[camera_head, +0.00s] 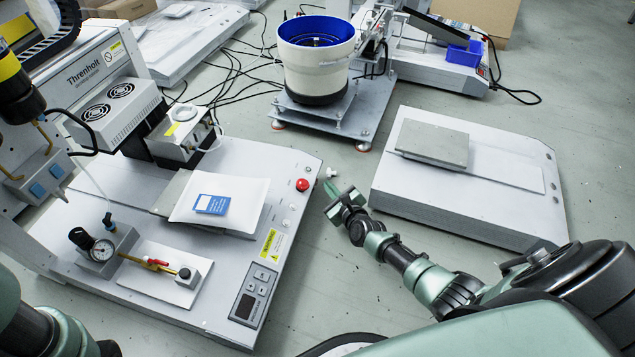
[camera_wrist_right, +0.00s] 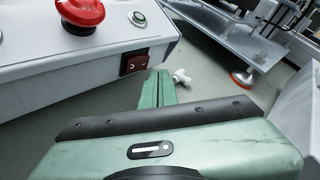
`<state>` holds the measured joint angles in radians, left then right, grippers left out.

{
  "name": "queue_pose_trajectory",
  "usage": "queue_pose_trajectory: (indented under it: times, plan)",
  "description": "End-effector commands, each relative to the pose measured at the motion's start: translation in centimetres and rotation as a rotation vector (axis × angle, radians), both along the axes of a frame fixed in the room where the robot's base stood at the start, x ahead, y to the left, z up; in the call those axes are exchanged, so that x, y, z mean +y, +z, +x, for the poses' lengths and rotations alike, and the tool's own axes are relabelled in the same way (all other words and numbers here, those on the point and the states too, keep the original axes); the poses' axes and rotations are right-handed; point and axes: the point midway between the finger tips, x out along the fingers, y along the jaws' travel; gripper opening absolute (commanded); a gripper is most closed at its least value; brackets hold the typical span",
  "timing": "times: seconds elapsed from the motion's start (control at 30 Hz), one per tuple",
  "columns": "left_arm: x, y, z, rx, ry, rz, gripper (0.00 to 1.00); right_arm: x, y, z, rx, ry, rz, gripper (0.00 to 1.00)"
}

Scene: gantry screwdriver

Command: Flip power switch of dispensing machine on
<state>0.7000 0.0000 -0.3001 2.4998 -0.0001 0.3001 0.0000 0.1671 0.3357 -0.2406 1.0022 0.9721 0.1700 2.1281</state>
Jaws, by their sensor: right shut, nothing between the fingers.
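The dispensing machine (camera_head: 135,200) is the white bench unit labelled Threnholt on the left. A dark red rocker power switch (camera_wrist_right: 135,63) is on its side face, just below the top edge, in the right wrist view. The head view does not show the switch. I cannot tell which way its rocker is tipped. My right gripper (camera_head: 340,190) is beside the machine's right edge, near the red button. In the wrist view its green fingers (camera_wrist_right: 158,80) are shut and empty, just right of and below the switch, seemingly apart from it. My left gripper is out of view.
A red stop button (camera_wrist_right: 80,12) and a round metal button (camera_wrist_right: 137,18) sit on the machine's top near the switch. A small white fitting (camera_wrist_right: 181,76) is just beyond my fingers. A low grey-white unit (camera_head: 455,210) stands right, a bowl feeder (camera_head: 316,70) behind.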

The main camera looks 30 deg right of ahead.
Motion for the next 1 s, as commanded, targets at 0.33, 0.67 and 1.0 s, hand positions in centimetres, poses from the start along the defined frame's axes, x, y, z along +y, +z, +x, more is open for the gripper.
queue_pose_trajectory:
  times: [0.33, 0.67, 1.0]
  plan:
    - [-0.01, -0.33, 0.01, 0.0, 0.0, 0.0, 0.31, 0.5, -0.03, 0.64, 0.0, 0.0, 0.001, 0.0]
    - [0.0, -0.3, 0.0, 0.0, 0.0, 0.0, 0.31, 0.53, 0.03, 0.68, 0.0, 0.0, 0.0, 0.0]
    - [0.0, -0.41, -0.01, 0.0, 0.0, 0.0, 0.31, 0.76, 0.02, 0.95, 0.0, 0.0, 0.001, 0.0]
